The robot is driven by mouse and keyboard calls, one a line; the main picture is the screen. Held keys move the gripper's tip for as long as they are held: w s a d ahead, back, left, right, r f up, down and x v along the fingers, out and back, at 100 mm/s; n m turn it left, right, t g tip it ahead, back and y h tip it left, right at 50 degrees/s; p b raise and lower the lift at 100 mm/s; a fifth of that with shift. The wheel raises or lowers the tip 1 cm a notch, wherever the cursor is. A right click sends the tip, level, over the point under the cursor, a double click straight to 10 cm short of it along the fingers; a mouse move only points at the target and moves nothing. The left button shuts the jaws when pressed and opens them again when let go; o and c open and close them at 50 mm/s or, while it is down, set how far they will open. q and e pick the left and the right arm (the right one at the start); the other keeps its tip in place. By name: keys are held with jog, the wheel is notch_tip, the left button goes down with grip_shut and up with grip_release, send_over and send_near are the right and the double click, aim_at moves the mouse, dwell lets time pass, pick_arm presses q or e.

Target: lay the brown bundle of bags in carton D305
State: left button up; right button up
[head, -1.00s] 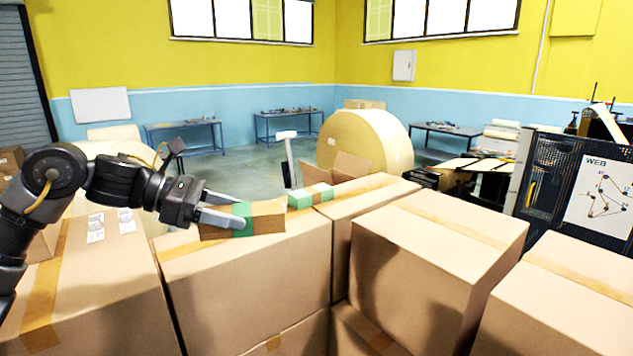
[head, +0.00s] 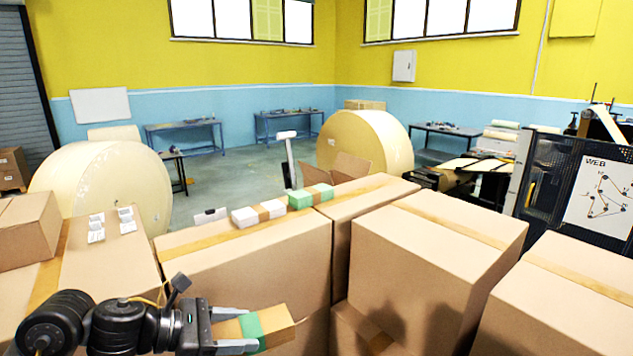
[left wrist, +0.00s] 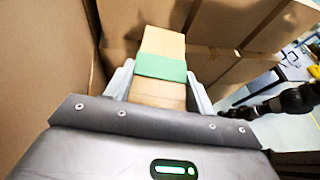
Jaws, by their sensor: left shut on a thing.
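The brown bundle of bags (head: 284,321) has a green band around it. My left gripper (head: 236,329) is shut on it, low in front of the closed cartons in the head view. In the left wrist view the bundle (left wrist: 163,45) sticks out between the two fingers (left wrist: 160,90), close to carton walls on the left and ahead. I see no readable D305 mark on any carton, so I cannot tell which one is carton D305. My right gripper does not show.
A white bundle (head: 258,213) and a green bundle (head: 310,196) lie on a taped carton (head: 250,260). More taped cartons (head: 435,250) stand to the right. An open carton flap (head: 352,168) rises behind. Large paper rolls (head: 105,185) stand on the floor beyond.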

pick_arm(q)
jog(key=s+a+f+n+t+y, duration=0.1)
jog(key=s+a+f+n+t, duration=0.1)
jog(key=s+a+f, duration=0.45)
notch_tip(320, 180, down, 15)
jog(key=w+a+b, duration=0.1)
jog(key=b, duration=1.3)
jog(key=shift+w+a+r+t, duration=0.15)
jog(key=shift+w+a+t, duration=0.1)
jog(key=shift+a+t, duration=0.05)
